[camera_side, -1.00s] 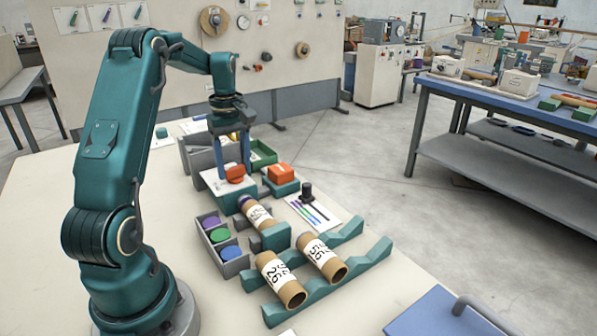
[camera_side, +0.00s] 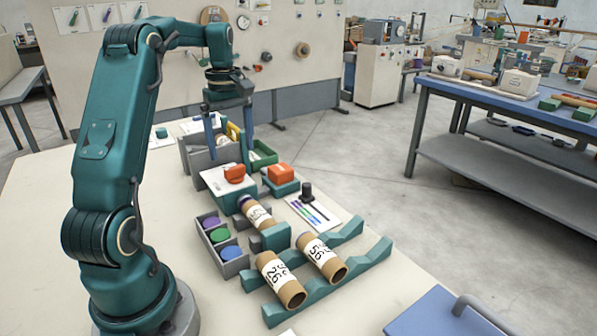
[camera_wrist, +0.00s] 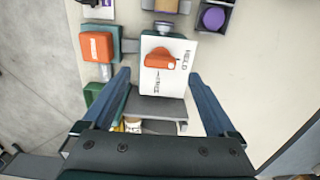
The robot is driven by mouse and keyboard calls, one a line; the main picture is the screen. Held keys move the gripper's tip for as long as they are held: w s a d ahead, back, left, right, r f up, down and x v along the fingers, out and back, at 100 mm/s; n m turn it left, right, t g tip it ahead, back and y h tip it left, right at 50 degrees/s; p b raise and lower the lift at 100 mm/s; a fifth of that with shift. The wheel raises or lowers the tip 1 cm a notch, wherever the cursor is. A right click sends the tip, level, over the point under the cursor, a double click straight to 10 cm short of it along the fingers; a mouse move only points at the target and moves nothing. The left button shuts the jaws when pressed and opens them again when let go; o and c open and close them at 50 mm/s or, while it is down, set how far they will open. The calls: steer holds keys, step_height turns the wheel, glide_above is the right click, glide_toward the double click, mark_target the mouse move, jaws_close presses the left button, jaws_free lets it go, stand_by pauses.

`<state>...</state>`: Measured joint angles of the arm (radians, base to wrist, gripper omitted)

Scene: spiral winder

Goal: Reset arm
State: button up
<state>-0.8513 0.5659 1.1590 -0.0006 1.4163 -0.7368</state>
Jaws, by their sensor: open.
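My gripper (camera_side: 229,139) is open and empty. It hangs fingers-down above the white box with the orange knob (camera_side: 234,173). In the wrist view my gripper (camera_wrist: 158,85) has its two blue fingers spread wide on either side of that box, with nothing between them. The orange knob (camera_wrist: 158,58) shows there beside printed words; "HELD" is readable. My arm is raised and bent over the left side of the bench.
Cardboard tubes marked 26 (camera_side: 279,281) and 56 (camera_side: 322,258) lie on a green cradle (camera_side: 374,256). A grey tray (camera_side: 238,263) holds purple, green and blue discs. An orange block (camera_side: 281,174) and a green bin (camera_side: 264,153) stand nearby.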

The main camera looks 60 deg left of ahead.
steer(key=shift+w+d, duration=0.15)
steer(key=d+r+m+t+y, duration=0.1)
steer(key=d+r+m+t, duration=0.2)
steer(key=d, duration=0.5)
steer(key=d+r+m, duration=0.4)
steer(key=d+r, duration=0.2)
steer(key=d, duration=0.2)
steer(key=s+d+f+m+t+h, duration=0.1)
steer(key=s+d+f+m+t, duration=0.1)
steer(key=s+d+f+m, duration=0.4)
steer(key=s+d+m, duration=0.3)
steer(key=d+m, duration=0.1)
steer(key=m, duration=0.1)
steer(key=shift+s+d+f+t, duration=0.2)
steer(key=shift+s+f+t, duration=0.1)
steer(key=shift+s+f, duration=0.05)
